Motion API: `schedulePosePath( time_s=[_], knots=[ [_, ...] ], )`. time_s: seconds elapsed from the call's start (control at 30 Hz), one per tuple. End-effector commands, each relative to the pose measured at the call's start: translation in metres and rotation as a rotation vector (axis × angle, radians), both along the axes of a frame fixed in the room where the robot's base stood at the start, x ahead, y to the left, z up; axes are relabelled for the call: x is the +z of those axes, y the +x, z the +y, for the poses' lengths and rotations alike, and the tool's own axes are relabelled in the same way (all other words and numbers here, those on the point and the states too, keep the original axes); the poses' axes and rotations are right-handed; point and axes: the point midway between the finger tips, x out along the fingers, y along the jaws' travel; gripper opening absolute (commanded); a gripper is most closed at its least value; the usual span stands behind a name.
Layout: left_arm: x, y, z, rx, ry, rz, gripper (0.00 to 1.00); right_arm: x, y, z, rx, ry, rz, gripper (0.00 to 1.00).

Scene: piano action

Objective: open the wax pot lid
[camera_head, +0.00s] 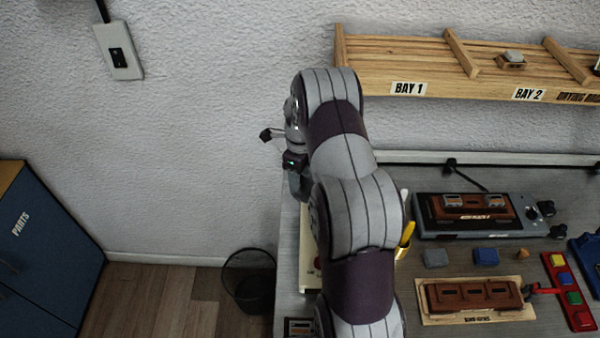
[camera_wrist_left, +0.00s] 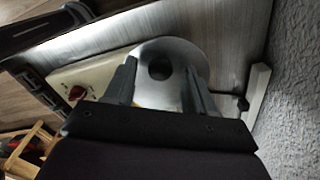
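In the left wrist view, the wax pot shows as a cream base (camera_wrist_left: 62,76) with a red knob (camera_wrist_left: 77,93) and a round silver top (camera_wrist_left: 183,53), which looks like its lid. A dark round spot (camera_wrist_left: 159,69), knob or hole, is at its middle. My left gripper (camera_wrist_left: 160,66) is open, its two fingers apart over the silver top on either side of the dark spot. I cannot tell whether they touch it. In the head view my left arm hides most of the pot; a strip of its cream base (camera_head: 309,244) shows. My right gripper is not in view.
A wooden shelf (camera_head: 440,52) with bays hangs on the wall at upper right. A grey device (camera_head: 470,230), a wooden block tray (camera_head: 472,318) and small coloured blocks lie on the bench right of my arm. A black bin (camera_head: 249,278) stands on the floor left of the bench.

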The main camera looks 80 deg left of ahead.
Motion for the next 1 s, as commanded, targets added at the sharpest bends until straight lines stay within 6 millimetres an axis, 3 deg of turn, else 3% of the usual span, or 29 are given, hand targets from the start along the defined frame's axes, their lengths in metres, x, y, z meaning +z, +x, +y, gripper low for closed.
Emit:
schedulePosePath(
  time_s=[0.23,0.47,0.53,0.63,0.8,1.0],
  knots=[
    [0.013,0.000,0.002,0.000,0.006,0.000,0.55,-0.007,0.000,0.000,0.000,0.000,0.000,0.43],
    [0.069,0.001,0.001,0.000,0.007,0.001,0.55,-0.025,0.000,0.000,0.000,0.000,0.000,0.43],
    [0.098,0.001,0.000,0.000,0.002,0.001,0.55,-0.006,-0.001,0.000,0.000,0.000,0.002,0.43],
    [0.117,0.001,0.000,-0.001,0.001,0.001,0.55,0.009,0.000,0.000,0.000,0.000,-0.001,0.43],
    [0.128,0.002,0.000,-0.001,-0.001,0.001,0.55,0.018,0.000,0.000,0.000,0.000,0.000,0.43],
    [0.127,0.001,0.000,-0.001,0.001,0.001,0.55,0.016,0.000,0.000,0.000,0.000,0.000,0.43]
  ],
)
